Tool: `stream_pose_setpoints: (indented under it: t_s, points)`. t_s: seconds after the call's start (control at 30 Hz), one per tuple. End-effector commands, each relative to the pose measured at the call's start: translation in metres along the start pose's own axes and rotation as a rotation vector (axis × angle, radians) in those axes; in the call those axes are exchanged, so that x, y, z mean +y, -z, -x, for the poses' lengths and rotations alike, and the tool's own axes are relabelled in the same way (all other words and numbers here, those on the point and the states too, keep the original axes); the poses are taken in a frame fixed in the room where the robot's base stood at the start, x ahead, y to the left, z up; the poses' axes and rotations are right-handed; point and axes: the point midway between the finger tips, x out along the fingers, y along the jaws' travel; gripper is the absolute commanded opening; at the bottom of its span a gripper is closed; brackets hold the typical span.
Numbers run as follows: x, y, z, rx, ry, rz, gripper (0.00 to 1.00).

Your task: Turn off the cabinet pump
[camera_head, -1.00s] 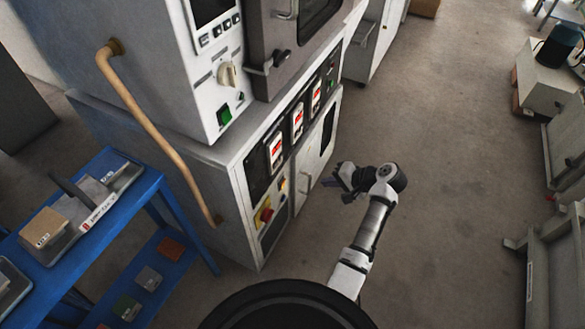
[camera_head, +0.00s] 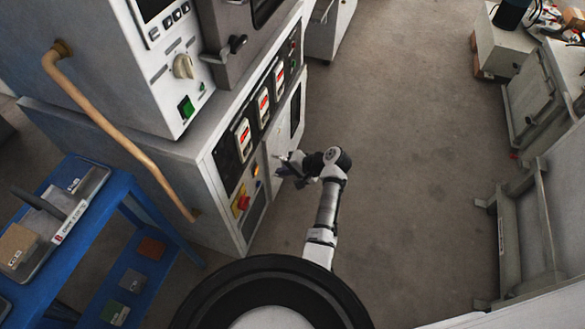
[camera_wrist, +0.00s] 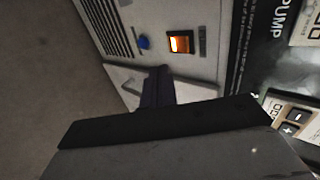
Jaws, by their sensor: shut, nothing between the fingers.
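The cabinet (camera_head: 185,150) stands at the left in the head view, with its control front facing right. An orange-lit switch (camera_wrist: 180,43) shows in the wrist view, near a dark panel with the word PUMP (camera_wrist: 283,20). The lit switch is a small orange spot in the head view (camera_head: 255,170). My gripper (camera_head: 280,165) is shut and empty, just in front of the lower cabinet front. In the wrist view its dark fingertips (camera_wrist: 156,85) lie just below the switch in the picture; whether they touch the panel I cannot tell.
A red knob on yellow (camera_head: 241,201) and a blue button (camera_wrist: 144,41) are near the switch. A green switch (camera_head: 186,107) is higher up. A blue table (camera_head: 125,190) with trays stands left. A bench (camera_head: 545,90) stands right; floor between is clear.

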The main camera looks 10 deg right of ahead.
Motion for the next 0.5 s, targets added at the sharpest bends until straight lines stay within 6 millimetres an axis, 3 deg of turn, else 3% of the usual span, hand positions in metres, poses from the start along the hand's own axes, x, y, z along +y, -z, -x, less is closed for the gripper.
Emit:
stream_pose_setpoints:
  t_s: [0.17,0.3,0.5]
  points:
    - [-0.002,0.0,-0.036,-0.002,-0.001,0.002,0.0]
    - [-0.02,0.0,-0.049,-0.002,0.0,0.003,0.0]
    - [-0.028,0.0,-0.058,-0.001,0.0,-0.001,0.0]
